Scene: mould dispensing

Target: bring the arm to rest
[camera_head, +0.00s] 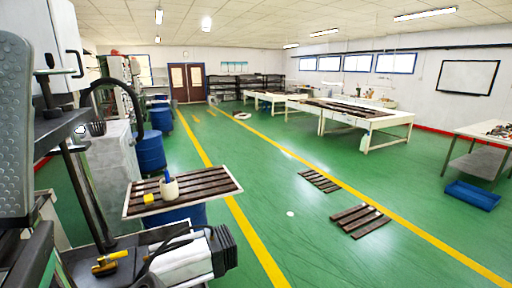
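Neither of my grippers can be made out in the head view, and no arm of mine can be clearly identified. A slatted brown mould board (214,183) with a pale rim lies on top of a blue drum (178,217) at the left centre. A white cup (169,189) with a blue item in it stands on the board. A small yellow block (148,198) sits beside the cup.
Grey machinery with a motor (185,262) fills the lower left. Dark slatted moulds (359,219) lie on the green floor at the right. White tables (388,123) stand further back, and a blue bin (472,195) lies at the right. The central floor is mostly clear.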

